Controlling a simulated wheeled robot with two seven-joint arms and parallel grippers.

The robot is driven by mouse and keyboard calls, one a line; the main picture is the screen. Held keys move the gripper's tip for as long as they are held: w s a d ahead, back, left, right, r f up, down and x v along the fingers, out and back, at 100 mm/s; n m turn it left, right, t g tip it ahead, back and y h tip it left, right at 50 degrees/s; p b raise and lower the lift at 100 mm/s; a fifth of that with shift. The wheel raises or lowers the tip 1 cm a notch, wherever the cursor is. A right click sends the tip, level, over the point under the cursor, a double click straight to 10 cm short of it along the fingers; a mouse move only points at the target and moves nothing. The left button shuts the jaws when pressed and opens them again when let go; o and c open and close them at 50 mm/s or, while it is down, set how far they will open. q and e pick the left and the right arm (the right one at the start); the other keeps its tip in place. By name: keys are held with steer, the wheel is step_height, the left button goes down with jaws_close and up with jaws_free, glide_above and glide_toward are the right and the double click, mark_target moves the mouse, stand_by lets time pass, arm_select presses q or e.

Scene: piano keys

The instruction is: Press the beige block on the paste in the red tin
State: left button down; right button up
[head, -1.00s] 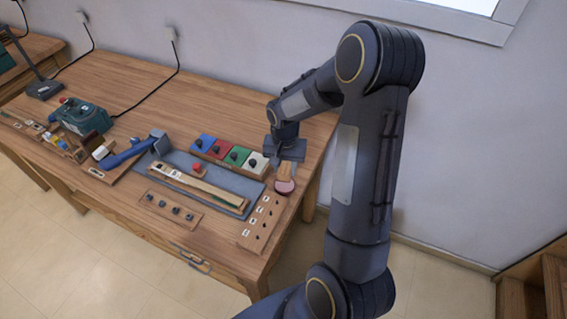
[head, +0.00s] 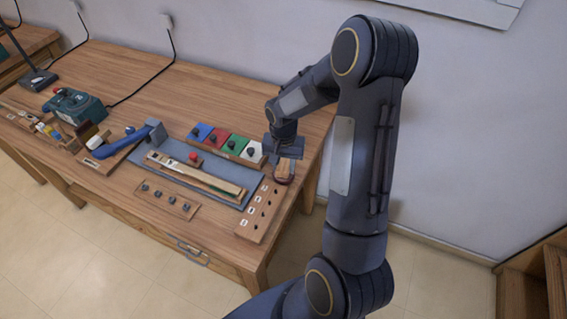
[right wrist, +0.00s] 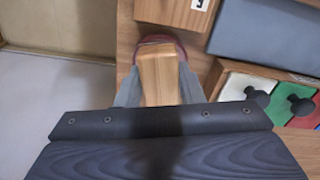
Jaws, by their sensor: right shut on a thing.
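My right gripper (head: 285,160) is shut on the beige block (right wrist: 158,75), with one finger on each side of it. The block also shows in the head view (head: 284,168) and points down at the red tin (head: 285,182). The tin's round red rim (right wrist: 162,41) shows just past the block's far end in the wrist view. The block overlaps the tin and hides most of its inside and the paste. I cannot tell whether the block touches the paste. My left gripper is not in view.
A wooden strip with holes (head: 259,212) lies just left of the tin. Blue, red, green and white tiles with black knobs (head: 227,144) stand behind it. A grey mat (head: 190,176) holds a long wooden piece. The table's right edge is close to the tin.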

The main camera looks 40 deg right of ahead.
mark_target(283, 164)
steer(key=shift+f+b, duration=0.6)
steer(key=shift+b, duration=0.05)
stand_by(1.7)
steer(key=shift+r+p, duration=2.45)
steer(key=shift+r, duration=1.15)
steer(key=shift+a, duration=0.1)
